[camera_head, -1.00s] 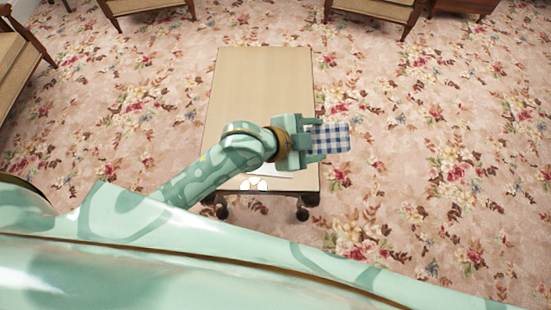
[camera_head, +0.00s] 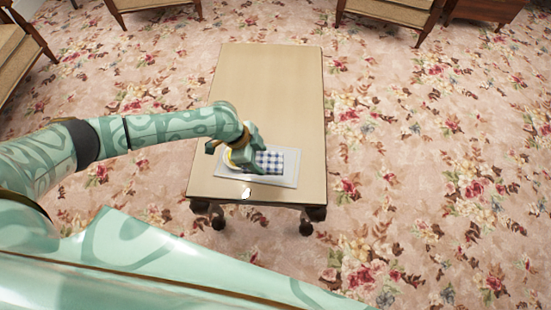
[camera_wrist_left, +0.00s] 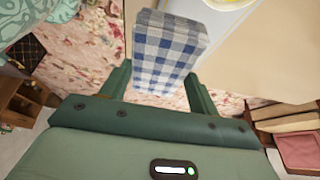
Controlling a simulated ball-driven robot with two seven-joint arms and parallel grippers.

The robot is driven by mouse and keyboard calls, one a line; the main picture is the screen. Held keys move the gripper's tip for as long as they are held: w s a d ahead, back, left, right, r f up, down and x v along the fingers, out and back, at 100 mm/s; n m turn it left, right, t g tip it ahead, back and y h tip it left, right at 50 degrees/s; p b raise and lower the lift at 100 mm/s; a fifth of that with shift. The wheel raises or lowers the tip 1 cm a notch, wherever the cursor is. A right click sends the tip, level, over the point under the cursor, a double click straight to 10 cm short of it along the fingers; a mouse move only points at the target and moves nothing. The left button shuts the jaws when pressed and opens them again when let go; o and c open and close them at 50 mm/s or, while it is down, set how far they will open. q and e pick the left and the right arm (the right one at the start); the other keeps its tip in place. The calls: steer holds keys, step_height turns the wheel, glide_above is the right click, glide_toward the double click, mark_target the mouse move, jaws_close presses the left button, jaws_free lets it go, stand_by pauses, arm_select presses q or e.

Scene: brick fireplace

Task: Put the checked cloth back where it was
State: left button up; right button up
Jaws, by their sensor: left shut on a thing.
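The blue-and-white checked cloth (camera_head: 270,161) shows at the near part of the low table, over or on a pale tray (camera_head: 289,183). I cannot tell whether it touches the tray. My left gripper (camera_head: 256,160) is shut on the cloth and hides part of it. In the left wrist view the cloth (camera_wrist_left: 165,48) sticks out as a flat folded pad between the two green fingers (camera_wrist_left: 158,72). My right gripper is in neither view.
The long beige table (camera_head: 268,85) is bare over its far half. A small white thing (camera_head: 246,194) shows at its near edge. A white round thing with yellow (camera_wrist_left: 235,2) is cut off in the wrist view. Chairs (camera_head: 390,12) stand far off on flowered carpet.

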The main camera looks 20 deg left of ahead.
mark_target(272, 153)
arm_select(q)
steer(key=w+f+b, duration=0.1)
steer(key=f, duration=0.1)
steer(key=w+d+f+b, duration=0.1)
steer(key=w, duration=0.1)
steer(key=w+f+b, duration=0.1)
steer(key=f, duration=0.1)
steer(key=shift+w+d+f, duration=0.3)
steer(key=shift+d, duration=0.05)
steer(key=shift+w+d+f+b, duration=0.15)
steer(key=shift+w+f+b, duration=0.1)
steer(key=shift+w+b, duration=0.2)
steer(key=f, duration=0.1)
steer(key=f+b, duration=0.2)
steer(key=shift+w+f, duration=0.25)
steer(key=shift+f, duration=0.05)
steer(key=shift+f+b, duration=0.2)
steer(key=shift+b, duration=0.1)
steer(key=shift+c, duration=0.3)
steer(key=shift+r, duration=0.2)
steer(key=o, duration=0.9)
steer(key=shift+o, duration=0.2)
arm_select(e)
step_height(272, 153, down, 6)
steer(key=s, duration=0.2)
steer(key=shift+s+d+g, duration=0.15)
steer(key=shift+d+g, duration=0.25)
